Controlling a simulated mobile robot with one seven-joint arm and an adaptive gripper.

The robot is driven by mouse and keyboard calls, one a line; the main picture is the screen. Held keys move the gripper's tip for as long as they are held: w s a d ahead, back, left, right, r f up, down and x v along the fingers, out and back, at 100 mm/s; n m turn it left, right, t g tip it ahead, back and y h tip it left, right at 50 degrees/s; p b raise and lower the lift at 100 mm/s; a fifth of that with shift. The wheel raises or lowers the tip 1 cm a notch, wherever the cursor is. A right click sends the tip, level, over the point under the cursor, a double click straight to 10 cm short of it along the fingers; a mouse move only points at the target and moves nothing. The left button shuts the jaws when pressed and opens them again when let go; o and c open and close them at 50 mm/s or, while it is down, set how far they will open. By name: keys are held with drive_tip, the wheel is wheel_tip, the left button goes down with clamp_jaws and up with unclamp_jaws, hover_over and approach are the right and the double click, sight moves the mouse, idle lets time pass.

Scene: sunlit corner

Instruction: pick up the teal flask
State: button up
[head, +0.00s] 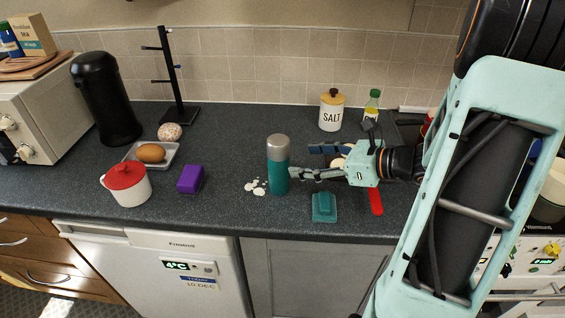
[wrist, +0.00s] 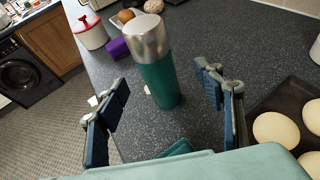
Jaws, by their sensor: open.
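The teal flask (head: 278,172) with a silver cap stands upright on the dark counter, near the middle of the head view. In the wrist view the flask (wrist: 160,75) stands ahead, between the lines of the two fingers. My gripper (head: 302,162) is open and empty, to the right of the flask in the head view. Its fingers point left toward the flask. In the wrist view my gripper (wrist: 163,97) shows one blue-padded finger on each side. I cannot tell exactly how far the fingertips are from the flask.
A teal block-like object (head: 324,207) lies in front of my gripper, with a red object (head: 376,201) beside it. White bits (head: 255,188) lie left of the flask. A purple box (head: 190,179) and red-lidded pot (head: 128,186) stand further left. A salt jar (head: 331,111) stands behind.

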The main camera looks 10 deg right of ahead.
sight(278, 160)
drive_tip(key=x, duration=0.9)
drive_tip(key=shift+s+a, duration=0.25)
drive_tip(key=shift+s, duration=0.1)
drive_tip(key=shift+c, duration=0.7)
drive_tip(key=c, duration=1.4)
drive_tip(key=shift+r+p, duration=0.1)
drive_tip(key=shift+p, duration=0.2)
